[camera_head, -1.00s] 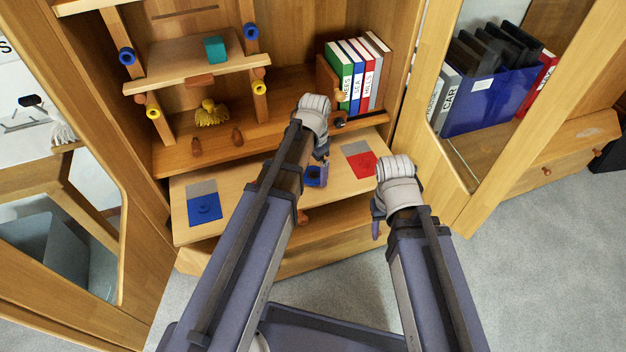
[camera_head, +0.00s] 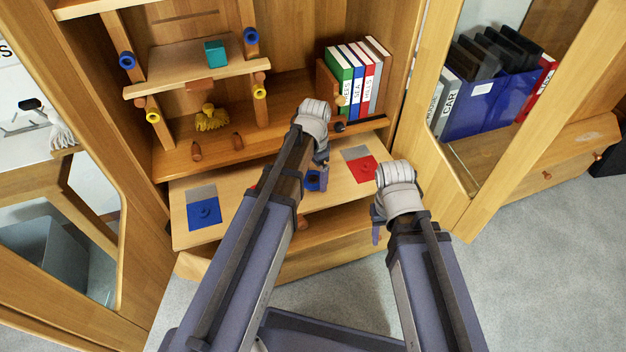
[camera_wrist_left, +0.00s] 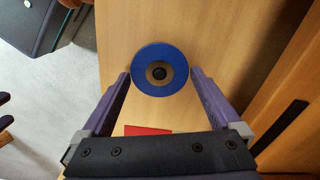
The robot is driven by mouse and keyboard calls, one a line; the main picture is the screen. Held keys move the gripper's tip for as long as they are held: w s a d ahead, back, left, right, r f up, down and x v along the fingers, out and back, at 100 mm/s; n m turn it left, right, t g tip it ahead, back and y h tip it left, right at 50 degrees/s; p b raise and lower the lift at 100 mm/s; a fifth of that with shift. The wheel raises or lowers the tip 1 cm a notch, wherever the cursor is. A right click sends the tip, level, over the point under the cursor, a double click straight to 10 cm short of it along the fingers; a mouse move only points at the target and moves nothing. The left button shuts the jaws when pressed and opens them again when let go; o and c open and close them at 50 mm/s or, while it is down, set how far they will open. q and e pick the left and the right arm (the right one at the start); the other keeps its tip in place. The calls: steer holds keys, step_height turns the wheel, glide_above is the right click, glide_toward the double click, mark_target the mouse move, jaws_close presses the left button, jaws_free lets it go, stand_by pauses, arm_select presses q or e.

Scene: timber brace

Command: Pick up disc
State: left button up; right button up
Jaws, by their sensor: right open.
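A blue disc (camera_wrist_left: 145,55) with a brown ring and dark centre lies on the pale wooden board in the left wrist view. My left gripper (camera_wrist_left: 160,74) is open, with one fingertip close to each side of this disc. In the head view the gripper (camera_head: 318,180) is over the board, and the disc (camera_head: 313,182) shows only partly beside its fingers. Another blue round piece (camera_head: 205,210) sits on a blue square at the board's left. My right gripper (camera_head: 376,230) is open, in front of the board's right side; its fingers are mostly hidden.
A red square (camera_head: 363,170) lies at the board's right. A red flat thing (camera_wrist_left: 145,130) is partly hidden behind my left gripper. Shelves with a teal cube (camera_head: 215,51), yellow pompom (camera_head: 211,117) and books (camera_head: 357,75) rise behind. Glass doors flank both sides.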

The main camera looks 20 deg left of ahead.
arm_select(q)
steer(key=c, duration=1)
steer(key=shift+o, duration=0.2)
steer(key=shift+r, duration=0.1)
arm_select(e)
steer(key=shift+r, duration=0.1)
arm_select(q)
step_height(320, 180, up, 10)
steer(key=p, duration=1)
steer(key=shift+r, duration=0.15)
arm_select(e)
step_height(320, 180, up, 10)
steer(key=shift+r, duration=0.15)
